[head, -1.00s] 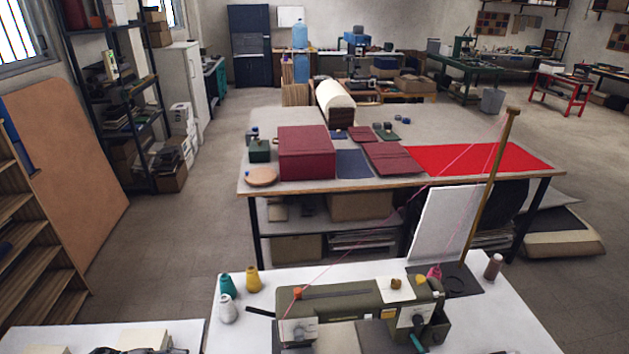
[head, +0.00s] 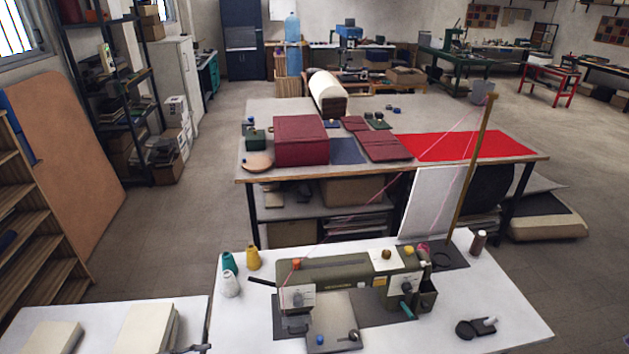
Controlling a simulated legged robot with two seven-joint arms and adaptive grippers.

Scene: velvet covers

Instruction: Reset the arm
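The task names no object, only the arm. A small dark sliver (head: 190,349) shows at the bottom edge of the head view, by the right corner of the low white table. It looks like the tip of my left gripper, but too little of it shows to tell whether it is open or shut, or holds anything. My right gripper and arm are not in view.
A green sewing machine (head: 345,275) stands on a white table (head: 500,290), with thread cones (head: 253,257) at left and a black tool (head: 478,327) at right. Cream blocks (head: 148,330) lie on the low table (head: 90,318). Behind stands a worktable with a maroon box (head: 300,140).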

